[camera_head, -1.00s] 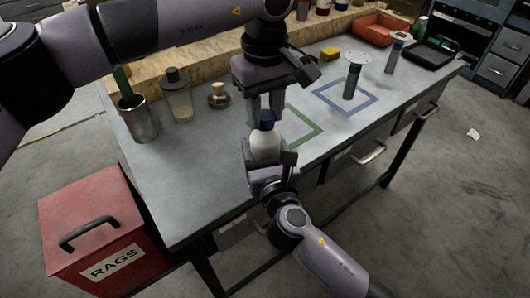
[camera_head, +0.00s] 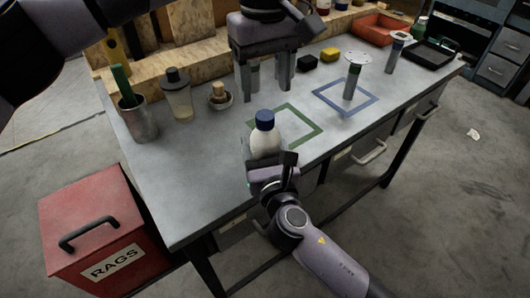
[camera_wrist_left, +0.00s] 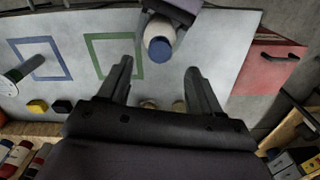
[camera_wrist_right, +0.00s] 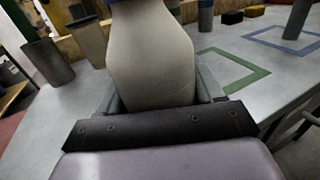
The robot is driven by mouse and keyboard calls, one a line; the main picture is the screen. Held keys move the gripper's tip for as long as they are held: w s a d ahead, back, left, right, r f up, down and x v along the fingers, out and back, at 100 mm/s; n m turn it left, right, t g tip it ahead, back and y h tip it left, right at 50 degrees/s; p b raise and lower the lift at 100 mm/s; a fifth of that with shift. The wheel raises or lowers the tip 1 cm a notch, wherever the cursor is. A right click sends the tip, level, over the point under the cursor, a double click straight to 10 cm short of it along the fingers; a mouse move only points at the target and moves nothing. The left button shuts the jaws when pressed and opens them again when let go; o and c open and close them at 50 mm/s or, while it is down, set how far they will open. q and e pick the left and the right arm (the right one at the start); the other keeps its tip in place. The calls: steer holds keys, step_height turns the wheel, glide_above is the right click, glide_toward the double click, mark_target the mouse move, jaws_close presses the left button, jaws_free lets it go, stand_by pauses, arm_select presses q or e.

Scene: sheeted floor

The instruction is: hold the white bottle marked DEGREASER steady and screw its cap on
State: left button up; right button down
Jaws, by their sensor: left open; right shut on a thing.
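The white bottle (camera_head: 265,144) stands upright near the front edge of the workbench, with a blue cap (camera_head: 265,119) on its top. My right gripper (camera_head: 268,165) is shut on the bottle's body from the front; the bottle also fills the right wrist view (camera_wrist_right: 150,60). No marking on the bottle is readable. My left gripper (camera_head: 264,88) is open and empty, above and behind the bottle, apart from the cap. The left wrist view shows the blue cap (camera_wrist_left: 159,47) beyond the open fingers (camera_wrist_left: 160,85). Whether the cap sits fully tight cannot be told.
A green square outline (camera_head: 318,131) and a blue one (camera_head: 372,101) mark the bench (camera_head: 190,165). A metal cup (camera_head: 138,122), a clear bottle (camera_head: 177,95) and a small dish (camera_head: 219,97) stand left. Flanged posts (camera_head: 352,80) stand right. A red RAGS bin (camera_head: 90,225) is front left.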

arm_select(q)
step_height(320, 180, up, 6)
steer(key=shift+f, duration=0.1)
arm_select(e)
steer(key=shift+c, duration=0.4)
jaws_free()
steer(key=v, duration=0.7)
steer(key=shift+s, duration=0.1)
stand_by(0.3)
